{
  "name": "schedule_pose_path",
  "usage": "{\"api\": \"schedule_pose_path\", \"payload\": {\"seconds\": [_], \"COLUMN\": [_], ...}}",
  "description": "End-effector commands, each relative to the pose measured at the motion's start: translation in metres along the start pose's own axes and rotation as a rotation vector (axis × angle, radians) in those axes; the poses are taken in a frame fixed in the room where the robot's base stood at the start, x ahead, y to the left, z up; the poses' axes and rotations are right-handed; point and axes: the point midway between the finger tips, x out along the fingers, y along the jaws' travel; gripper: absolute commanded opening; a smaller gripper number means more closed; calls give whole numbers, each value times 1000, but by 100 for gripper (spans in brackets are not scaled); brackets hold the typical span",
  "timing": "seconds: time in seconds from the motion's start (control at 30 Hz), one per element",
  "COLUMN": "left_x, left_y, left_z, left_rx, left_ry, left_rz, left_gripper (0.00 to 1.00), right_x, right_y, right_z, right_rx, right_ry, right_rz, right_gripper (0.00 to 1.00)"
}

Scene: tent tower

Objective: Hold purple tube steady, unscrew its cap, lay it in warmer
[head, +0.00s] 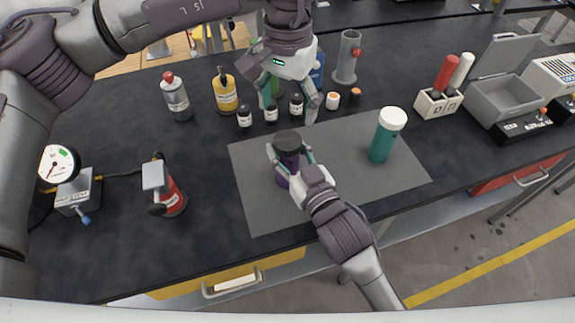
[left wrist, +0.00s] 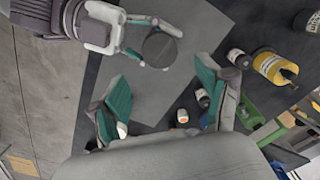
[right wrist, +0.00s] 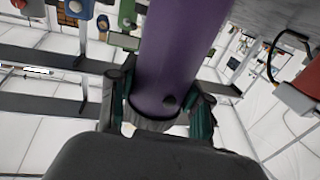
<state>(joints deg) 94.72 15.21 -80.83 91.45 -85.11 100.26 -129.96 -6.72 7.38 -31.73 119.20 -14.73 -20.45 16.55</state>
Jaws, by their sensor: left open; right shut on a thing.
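The purple tube (head: 283,180) stands on a grey mat (head: 250,210), with its dark cap (head: 288,138) on top. My right gripper (head: 290,163) is shut on the tube below the cap. In the right wrist view the purple body (right wrist: 178,55) fills the space between its fingers. In the left wrist view the cap (left wrist: 160,48) shows as a dark disc. My left gripper (head: 288,100) is open and empty, above and behind the tube, apart from the cap. A grey box with a raised lid (head: 500,97), which looks like the warmer, stands at the right.
A teal tube with a white cap (head: 387,135) stands on the mat's right side. Several small bottles (head: 271,115) stand behind the mat, near my left gripper. A yellow bottle (head: 226,92) and a red cylinder (head: 172,198) are at the left. The mat's front is clear.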

Motion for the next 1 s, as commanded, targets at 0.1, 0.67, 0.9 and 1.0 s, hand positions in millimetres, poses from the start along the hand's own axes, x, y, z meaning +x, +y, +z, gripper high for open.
{"api": "schedule_pose_path", "payload": {"seconds": [0.1, 0.67, 0.9, 1.0], "left_x": [0, 2, 30, 46], "left_y": [0, 1, 0, 0], "left_z": [0, 0, 1, 1], "left_rx": [0, 367, 395, 394], "left_ry": [0, -1, -4, -4], "left_rz": [0, 2, 0, 1], "left_gripper": [77, 77, 77, 77], "right_x": [0, 0, 0, 0], "right_y": [0, 0, 0, 0], "right_z": [0, 0, 0, 0], "right_rx": [0, 0, 0, 0], "right_ry": [0, 0, 0, 0], "right_rz": [0, 0, 0, 0], "right_gripper": [1, 0, 0, 0]}}
